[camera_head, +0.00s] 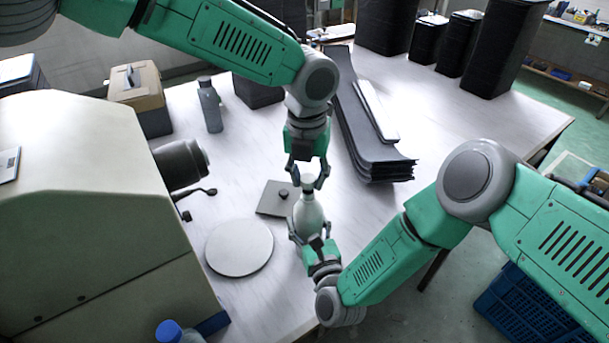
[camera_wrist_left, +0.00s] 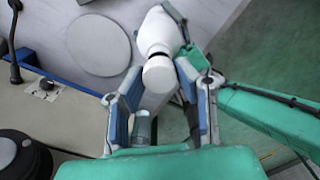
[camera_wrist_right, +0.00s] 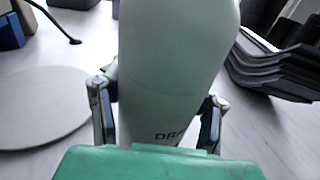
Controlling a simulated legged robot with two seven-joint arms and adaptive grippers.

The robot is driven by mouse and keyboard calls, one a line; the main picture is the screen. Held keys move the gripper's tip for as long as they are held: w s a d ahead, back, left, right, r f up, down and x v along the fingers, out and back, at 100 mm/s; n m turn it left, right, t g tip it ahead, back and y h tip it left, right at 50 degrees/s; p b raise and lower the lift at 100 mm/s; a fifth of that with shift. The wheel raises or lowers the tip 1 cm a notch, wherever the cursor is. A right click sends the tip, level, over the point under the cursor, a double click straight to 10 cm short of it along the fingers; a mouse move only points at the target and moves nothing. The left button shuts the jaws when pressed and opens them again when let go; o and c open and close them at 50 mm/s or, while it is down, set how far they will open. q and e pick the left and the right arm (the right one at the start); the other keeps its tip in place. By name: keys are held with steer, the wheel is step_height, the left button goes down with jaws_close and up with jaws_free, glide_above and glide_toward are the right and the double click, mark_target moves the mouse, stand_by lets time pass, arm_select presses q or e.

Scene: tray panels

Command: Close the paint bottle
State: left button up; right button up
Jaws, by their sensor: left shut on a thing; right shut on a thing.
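My right gripper (camera_head: 311,235) is shut on the bottle's body from the near side, with a finger on each side. My left gripper (camera_head: 309,182) comes from the far side and is shut on the cap (camera_head: 308,187) at the bottle's top. In the left wrist view a round pale top (camera_wrist_left: 160,73) shows between the fingers.
A large beige machine (camera_head: 90,200) stands further left. Dark curved panels (camera_head: 372,145) are stacked at the right.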

arm_select(q)
steer(key=shift+d+f, duration=0.2)
steer(key=shift+d, duration=0.45)
steer(key=shift+d+f, duration=0.2)
steer(key=shift+f, duration=0.3)
steer(key=shift+a+f, duration=0.15)
steer(key=shift+f, duration=0.05)
steer(key=shift+a, duration=0.7)
steer(key=shift+d+f, duration=0.2)
steer(key=shift+d, duration=0.45)
steer(key=shift+f, duration=0.1)
steer(key=shift+f, duration=0.1)
